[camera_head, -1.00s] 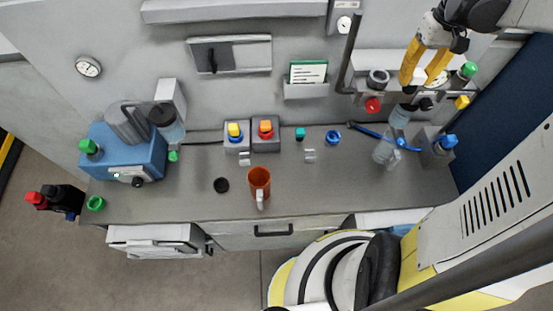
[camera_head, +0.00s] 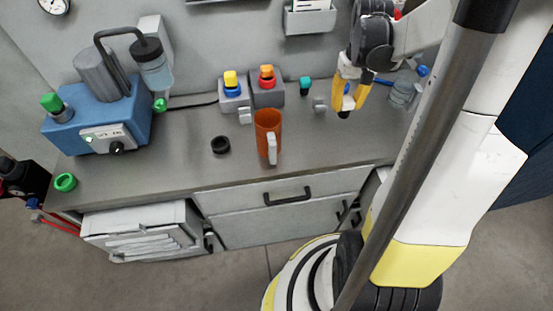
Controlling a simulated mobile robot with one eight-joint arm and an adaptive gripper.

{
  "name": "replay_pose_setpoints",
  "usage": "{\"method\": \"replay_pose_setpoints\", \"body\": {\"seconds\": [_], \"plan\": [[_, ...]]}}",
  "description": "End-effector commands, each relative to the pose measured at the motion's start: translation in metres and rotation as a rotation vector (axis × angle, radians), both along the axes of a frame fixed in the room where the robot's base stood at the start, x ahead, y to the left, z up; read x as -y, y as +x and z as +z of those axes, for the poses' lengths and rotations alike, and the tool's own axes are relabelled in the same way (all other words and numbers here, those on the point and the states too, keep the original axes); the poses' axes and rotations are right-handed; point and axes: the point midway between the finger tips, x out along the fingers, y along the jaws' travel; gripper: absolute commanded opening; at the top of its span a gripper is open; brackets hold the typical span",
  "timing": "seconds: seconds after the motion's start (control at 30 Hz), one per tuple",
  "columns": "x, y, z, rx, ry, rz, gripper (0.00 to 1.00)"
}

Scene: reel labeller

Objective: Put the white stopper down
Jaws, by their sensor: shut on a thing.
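My gripper (camera_head: 348,110) is at the right part of the grey bench, pointing down, with its yellow fingers close above or at the bench top. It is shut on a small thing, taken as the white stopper. I cannot tell whether the held thing touches the bench (camera_head: 185,172).
A small pale block (camera_head: 319,104) stands just left of my gripper. An orange mug (camera_head: 267,128) and a black ring (camera_head: 220,145) are further left. A teal-capped item (camera_head: 305,86) and a clear bottle (camera_head: 403,93) are nearby. The bench front right of the mug is clear.

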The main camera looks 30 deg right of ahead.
Motion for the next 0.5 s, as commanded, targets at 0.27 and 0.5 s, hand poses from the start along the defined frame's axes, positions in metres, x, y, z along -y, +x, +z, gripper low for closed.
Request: {"method": "replay_pose_setpoints", "body": {"seconds": [0.27, 0.5], "plan": [[-0.031, 0.014, -0.032, 0.0, 0.0, 0.001, 0.0], [-0.084, 0.037, -0.067, 0.0, 0.0, 0.0, 0.0]]}}
